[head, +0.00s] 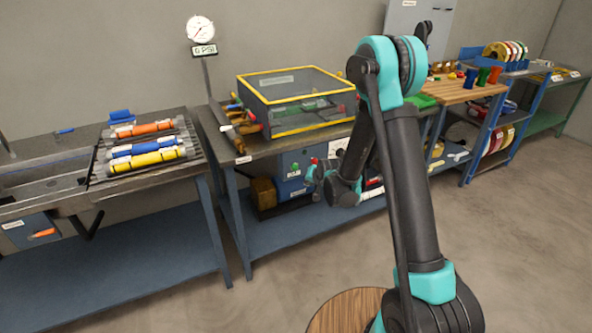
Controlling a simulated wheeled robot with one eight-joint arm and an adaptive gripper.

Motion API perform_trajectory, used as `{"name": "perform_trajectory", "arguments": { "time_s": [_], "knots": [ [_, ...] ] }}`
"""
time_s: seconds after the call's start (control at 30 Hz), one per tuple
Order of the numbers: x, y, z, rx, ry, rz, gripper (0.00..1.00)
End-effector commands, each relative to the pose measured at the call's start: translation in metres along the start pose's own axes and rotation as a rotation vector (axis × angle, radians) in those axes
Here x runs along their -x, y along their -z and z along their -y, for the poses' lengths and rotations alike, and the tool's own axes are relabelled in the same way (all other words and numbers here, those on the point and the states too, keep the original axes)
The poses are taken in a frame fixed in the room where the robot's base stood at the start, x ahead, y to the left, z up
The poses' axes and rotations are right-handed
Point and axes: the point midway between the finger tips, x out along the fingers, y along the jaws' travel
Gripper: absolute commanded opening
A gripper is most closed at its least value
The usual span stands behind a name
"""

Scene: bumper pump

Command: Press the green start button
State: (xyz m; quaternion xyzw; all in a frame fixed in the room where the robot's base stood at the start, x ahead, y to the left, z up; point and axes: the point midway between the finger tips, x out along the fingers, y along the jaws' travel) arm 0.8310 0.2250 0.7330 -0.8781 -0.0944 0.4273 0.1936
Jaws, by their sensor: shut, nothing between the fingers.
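The blue control box (291,176) stands under the front edge of the middle bench. A small green button (294,167) shows on its front face, and a small red one (314,160) sits at its upper right. My gripper (311,176) is shut and empty, seen small at the end of my arm, in front of the right part of the box. In the picture it is just right of the green button. I cannot tell whether they touch, or how deep the gap between them is. My gripper and wrist hide part of the box's right side.
A clear case with yellow edges (297,84) and a gauge (201,30) are on the middle bench. The left bench holds a rack with orange, blue and yellow cylinders (146,157). A round wooden top (345,309) stands low in front. Open floor lies at right.

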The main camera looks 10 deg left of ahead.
Motion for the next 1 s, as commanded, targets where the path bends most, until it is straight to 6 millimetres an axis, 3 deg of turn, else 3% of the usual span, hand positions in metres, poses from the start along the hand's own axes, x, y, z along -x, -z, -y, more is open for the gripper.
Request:
{"name": "perform_trajectory", "arguments": {
  "time_s": [0.53, 1.0],
  "knots": [
    [-0.046, 0.034, 0.034, 0.001, 0.0, 0.0, 0.0],
    [-0.053, 0.039, 0.039, 0.001, 0.0, 0.0, 0.0]
  ]
}}
